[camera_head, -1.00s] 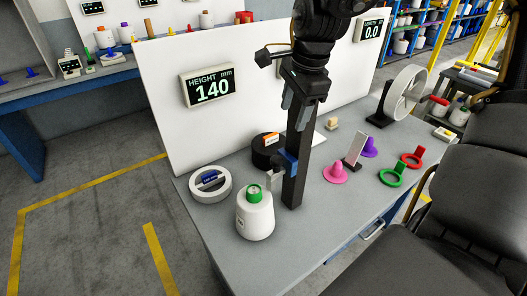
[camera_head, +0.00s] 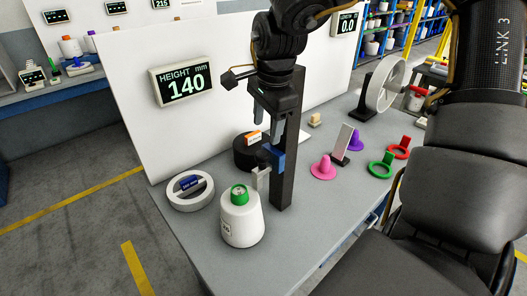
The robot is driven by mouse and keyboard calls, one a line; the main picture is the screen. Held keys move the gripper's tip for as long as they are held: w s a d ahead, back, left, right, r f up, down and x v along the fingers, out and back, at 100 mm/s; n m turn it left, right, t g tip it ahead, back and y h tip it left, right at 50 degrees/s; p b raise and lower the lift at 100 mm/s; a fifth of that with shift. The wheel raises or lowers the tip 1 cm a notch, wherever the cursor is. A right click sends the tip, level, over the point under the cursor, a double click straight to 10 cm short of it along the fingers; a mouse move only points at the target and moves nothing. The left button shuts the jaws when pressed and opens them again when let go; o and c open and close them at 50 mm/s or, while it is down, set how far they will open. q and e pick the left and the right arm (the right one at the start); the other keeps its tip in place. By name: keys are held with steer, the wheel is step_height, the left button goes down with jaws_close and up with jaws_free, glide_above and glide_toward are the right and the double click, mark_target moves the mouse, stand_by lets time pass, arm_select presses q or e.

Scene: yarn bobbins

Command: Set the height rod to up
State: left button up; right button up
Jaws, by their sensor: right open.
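The height gauge is a black upright post (camera_head: 288,165) on the grey table, with a blue slider (camera_head: 274,155) low on it and a small grey jaw (camera_head: 262,177) reaching left. The jaw is next to the top of a white yarn bobbin (camera_head: 241,222) with a green core. The height display (camera_head: 184,82) reads 140 mm. My right gripper (camera_head: 267,118) hangs from above, pointing down beside the post's upper part, above the slider. Its grey fingers are apart with nothing visible between them. Contact with the post cannot be told. My left gripper is out of view.
A white ring dish (camera_head: 189,202) holding a blue piece and a black round holder (camera_head: 246,163) with an orange-and-white piece stand nearby. A white panel (camera_head: 215,125) stands behind.

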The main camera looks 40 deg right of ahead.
mark_target(263, 154)
steer(key=f, duration=0.3)
steer(key=w+f+p, duration=0.1)
steer(key=f, duration=0.5)
steer(key=shift+w+d+p, duration=0.15)
steer(key=shift+w+p, duration=0.2)
steer(key=shift+w, duration=0.05)
